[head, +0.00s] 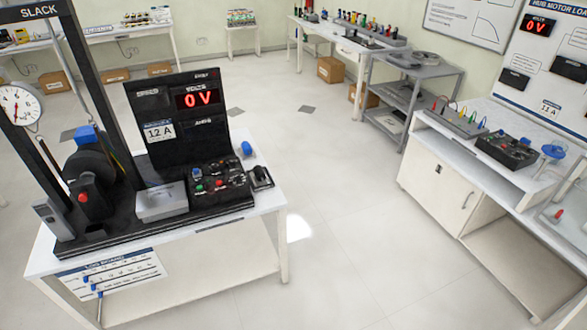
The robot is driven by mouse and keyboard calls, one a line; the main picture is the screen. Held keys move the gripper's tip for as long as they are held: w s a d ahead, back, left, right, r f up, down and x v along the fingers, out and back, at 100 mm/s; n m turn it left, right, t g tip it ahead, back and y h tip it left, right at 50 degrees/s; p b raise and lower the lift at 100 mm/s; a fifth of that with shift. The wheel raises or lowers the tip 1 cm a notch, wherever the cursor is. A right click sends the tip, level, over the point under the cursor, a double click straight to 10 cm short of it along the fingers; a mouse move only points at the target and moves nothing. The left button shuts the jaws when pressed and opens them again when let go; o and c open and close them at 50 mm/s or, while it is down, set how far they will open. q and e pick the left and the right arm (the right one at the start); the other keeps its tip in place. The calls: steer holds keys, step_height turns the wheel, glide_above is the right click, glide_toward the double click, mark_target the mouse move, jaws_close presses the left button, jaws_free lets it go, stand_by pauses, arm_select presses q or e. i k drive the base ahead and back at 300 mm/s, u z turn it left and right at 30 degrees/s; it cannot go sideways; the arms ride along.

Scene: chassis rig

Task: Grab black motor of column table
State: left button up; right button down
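A white table (215,250) with a tall black column frame (98,85) stands at the left. A dark, rounded body (98,165) that looks like the black motor sits on the black base between the columns. A blue part (87,136) is on top of it. A black piece with a red button (90,200) stands in front and hides part of it. Neither of my grippers is in view, and nothing is seen touching the motor.
A black panel reading 0 V (180,115), a control box with buttons (218,180) and a grey box (161,202) share the table. A white bench (437,178) stands at the right, a grey shelf cart (402,95) behind. Open floor (345,215) lies between.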

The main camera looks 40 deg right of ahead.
mark_target(259, 176)
steer(key=z, duration=0.95)
steer(key=i, duration=0.8)
steer(key=z, duration=0.8)
